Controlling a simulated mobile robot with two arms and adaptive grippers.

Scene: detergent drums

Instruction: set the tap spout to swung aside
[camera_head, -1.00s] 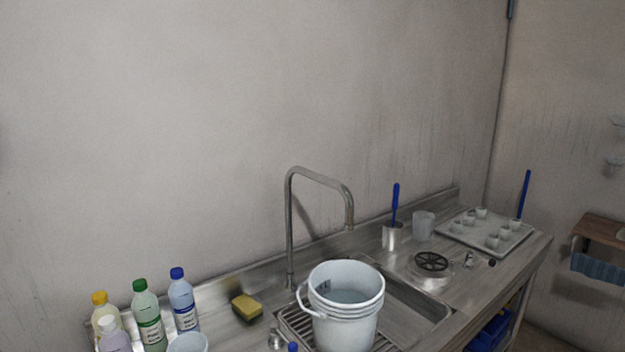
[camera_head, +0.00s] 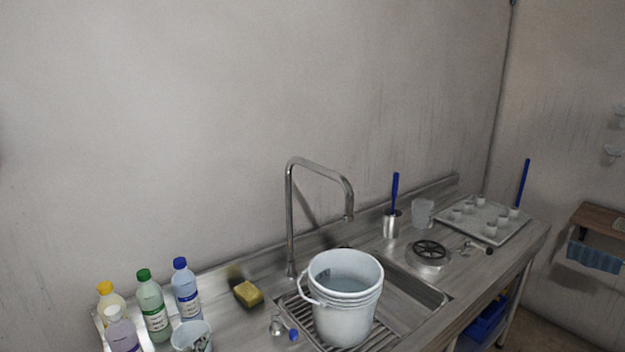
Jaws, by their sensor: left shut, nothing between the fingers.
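The tap (camera_head: 290,220) is a tall steel pipe rising at the back of the steel counter. Its spout (camera_head: 325,171) bends over at the top, runs to the right and forward, and ends in a downturned tip above the sink area. In the picture the tip is above the rim of a white bucket (camera_head: 345,322), which holds water. I cannot tell whether the tip is directly over the bucket. A small metal knob and a blue-capped piece (camera_head: 293,335) are at the bucket's left. I see neither gripper in this view.
Several bottles (camera_head: 153,310) and a cup (camera_head: 192,338) stand at the left. A yellow sponge (camera_head: 248,293) lies left of the tap.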

